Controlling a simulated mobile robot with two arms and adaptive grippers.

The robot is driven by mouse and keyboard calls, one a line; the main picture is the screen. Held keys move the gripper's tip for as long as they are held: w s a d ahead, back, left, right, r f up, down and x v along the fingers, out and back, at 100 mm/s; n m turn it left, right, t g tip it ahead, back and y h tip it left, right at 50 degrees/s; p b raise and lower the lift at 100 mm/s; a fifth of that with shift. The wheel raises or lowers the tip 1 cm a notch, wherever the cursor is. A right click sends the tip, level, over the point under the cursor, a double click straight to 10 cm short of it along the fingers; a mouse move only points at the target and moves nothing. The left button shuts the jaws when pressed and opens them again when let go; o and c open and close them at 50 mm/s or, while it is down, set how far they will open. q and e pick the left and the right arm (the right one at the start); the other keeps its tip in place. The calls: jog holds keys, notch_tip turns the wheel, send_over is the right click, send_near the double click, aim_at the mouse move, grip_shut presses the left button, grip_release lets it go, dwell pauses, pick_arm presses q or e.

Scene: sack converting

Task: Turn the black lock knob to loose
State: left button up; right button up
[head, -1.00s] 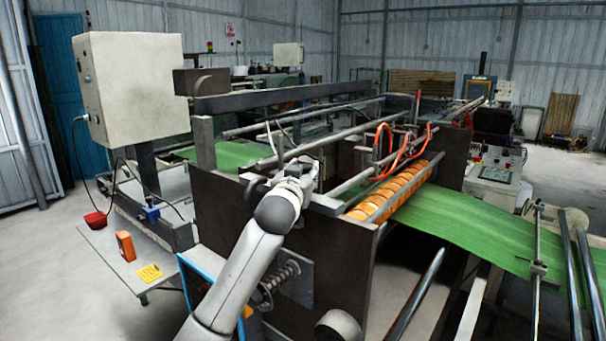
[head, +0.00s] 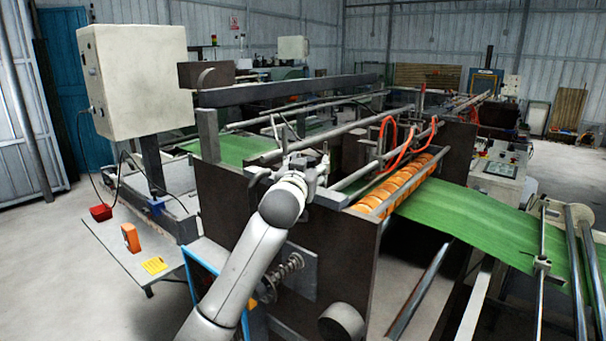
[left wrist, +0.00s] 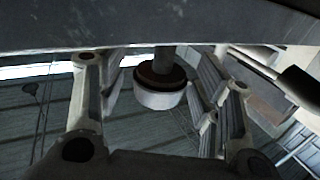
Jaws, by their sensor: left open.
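My left gripper (head: 314,162) is at the top edge of the dark machine side plate in the head view. Its fingers are spread apart in the left wrist view (left wrist: 158,66). Between them is a round knob (left wrist: 160,90) on a short grey shaft, with a dark brown-black band and a pale lower part. A gap shows between the knob and the finger on each side. I cannot read any loose or lock mark on it. In the head view the gripper and arm hide the knob. My right gripper is not in view.
A dark metal beam (left wrist: 150,22) crosses close above the knob in the left wrist view. Rails, orange rollers (head: 408,181) and red hoses (head: 386,135) lie right of the gripper. A green web (head: 470,218) runs out to the right. A spring (head: 287,270) sits below the arm.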

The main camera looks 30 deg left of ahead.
pick_arm(q)
jog(key=v, duration=1.1)
jog(key=shift+s, duration=0.3)
jog(key=shift+d, duration=0.1)
